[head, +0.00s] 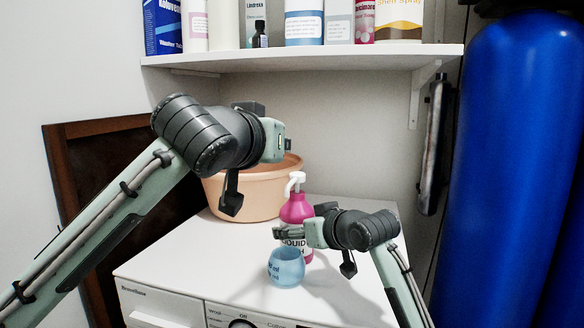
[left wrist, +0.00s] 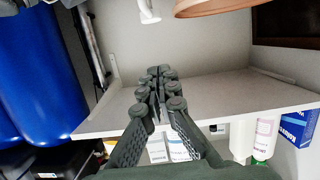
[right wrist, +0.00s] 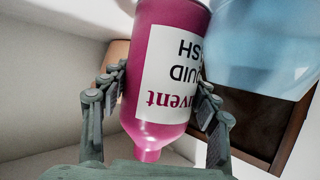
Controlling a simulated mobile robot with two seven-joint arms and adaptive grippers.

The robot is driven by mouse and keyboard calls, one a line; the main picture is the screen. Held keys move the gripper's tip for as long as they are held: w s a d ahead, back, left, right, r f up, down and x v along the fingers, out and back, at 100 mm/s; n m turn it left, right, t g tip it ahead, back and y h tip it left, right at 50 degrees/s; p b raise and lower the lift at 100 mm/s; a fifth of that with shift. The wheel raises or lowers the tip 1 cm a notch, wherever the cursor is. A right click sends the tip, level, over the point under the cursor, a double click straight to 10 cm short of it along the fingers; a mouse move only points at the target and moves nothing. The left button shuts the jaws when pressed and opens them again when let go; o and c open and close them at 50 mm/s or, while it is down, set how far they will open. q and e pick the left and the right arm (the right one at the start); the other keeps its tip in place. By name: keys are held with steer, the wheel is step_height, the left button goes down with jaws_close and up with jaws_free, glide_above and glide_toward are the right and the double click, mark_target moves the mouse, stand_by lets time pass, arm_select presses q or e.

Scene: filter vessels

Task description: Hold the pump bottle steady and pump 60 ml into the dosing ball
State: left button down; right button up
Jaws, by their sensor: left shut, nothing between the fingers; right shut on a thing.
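The pump bottle (head: 296,209) is magenta with a white label and a white pump head (head: 295,182). It stands upright on the white machine top. My right gripper (head: 290,232) is shut around its body; the right wrist view shows a finger on each side of the bottle (right wrist: 165,45). The dosing ball (head: 286,267), a translucent blue cup, stands in front of the bottle, and its blue side fills the upper right of the right wrist view (right wrist: 265,45). My left gripper (head: 288,145) is above the pump head, apart from it. Its fingers are together and empty (left wrist: 160,95).
An orange basin (head: 255,190) stands behind the bottle. A shelf (head: 310,58) with several bottles is above and behind my left gripper. A blue tank (head: 515,170) stands at the right. The white machine top (head: 190,250) is clear at the left.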

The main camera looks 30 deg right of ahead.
arm_select(q)
glide_above(293, 178)
steer(key=shift+s+a+f, duration=0.45)
steer(key=shift+f, duration=0.3)
step_height(293, 178, down, 3)
steer(key=shift+r, duration=0.15)
steer(key=shift+f, duration=0.65)
steer(key=shift+f, duration=0.1)
steer(key=shift+f, duration=1.1)
